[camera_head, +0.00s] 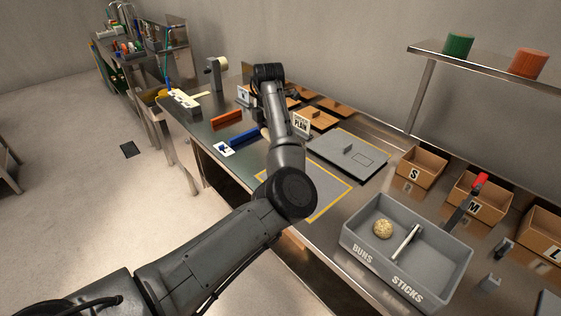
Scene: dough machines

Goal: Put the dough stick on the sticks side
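The grey tray (352,238) stands at the lower right, marked BUNS on its left side and STICKS on its right. A round speckled dough ball (383,229) lies in the BUNS side. A pale upright strip (405,242) stands between the sides, apparently the divider. The STICKS side looks empty. I cannot clearly make out a dough stick; a small pale patch (264,132) shows beside my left arm, too hidden to identify. My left arm reaches over the bench from the lower left, and its gripper is hidden behind its links. My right gripper does not show.
Cardboard boxes S (421,168), M (481,198) and L (541,234) line the back right. A shelf (490,66) holds green and orange cylinders. A grey board (345,153), PLAIN sign (301,124), and red (228,119) and blue (244,135) bars lie on the bench.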

